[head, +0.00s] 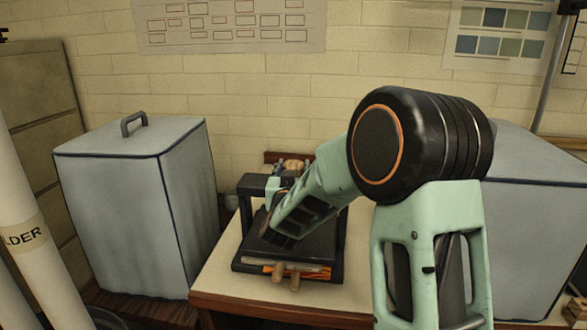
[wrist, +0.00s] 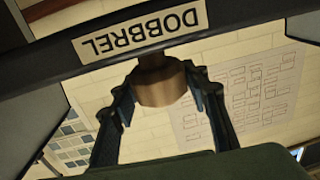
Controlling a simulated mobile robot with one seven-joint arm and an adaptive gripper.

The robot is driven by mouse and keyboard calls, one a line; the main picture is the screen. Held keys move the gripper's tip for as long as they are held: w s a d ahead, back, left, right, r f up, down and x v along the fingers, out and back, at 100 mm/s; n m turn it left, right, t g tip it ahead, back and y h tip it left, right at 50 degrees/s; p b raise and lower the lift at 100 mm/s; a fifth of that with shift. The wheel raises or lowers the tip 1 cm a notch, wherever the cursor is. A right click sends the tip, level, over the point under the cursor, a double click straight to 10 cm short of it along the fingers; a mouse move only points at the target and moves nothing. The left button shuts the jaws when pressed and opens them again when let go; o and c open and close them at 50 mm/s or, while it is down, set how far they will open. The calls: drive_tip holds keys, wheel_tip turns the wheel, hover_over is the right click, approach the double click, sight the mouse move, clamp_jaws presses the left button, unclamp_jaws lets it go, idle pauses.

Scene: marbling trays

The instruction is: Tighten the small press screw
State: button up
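The small press stands on the table, a dark frame with a crossbar (head: 252,181) and a flat black bed. In the wrist view, which is upside down, the crossbar (wrist: 60,55) carries a label reading DOBBREL. The screw's brown round knob (wrist: 160,84) stands out from the crossbar's middle on a short shaft. My gripper (wrist: 162,88) has one dark finger on each side of the knob, with the tips against its sides. In the head view my arm hides most of the gripper and part of the press.
The press stands on a pale wooden table (head: 218,283). Two wooden handles stick out at its front. A covered grey box (head: 130,205) stands at left and another (head: 535,215) at right, behind my arm. A brick wall with charts (head: 230,25) is behind.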

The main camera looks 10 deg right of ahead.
drive_tip(key=c, duration=0.4)
drive_tip(key=shift+o, duration=0.2)
drive_tip(key=shift+a+h, duration=0.1)
drive_tip(key=shift+h, duration=0.2)
drive_tip(key=shift+c, duration=0.2)
drive_tip(key=shift+m+h+b, duration=0.3)
drive_tip(key=shift+m+h, duration=0.3)
drive_tip(key=shift+m+g+h+p, duration=0.3)
drive_tip(key=shift+m+g+h, duration=0.65)
drive_tip(key=shift+h, duration=0.45)
drive_tip(key=o, duration=1.2)
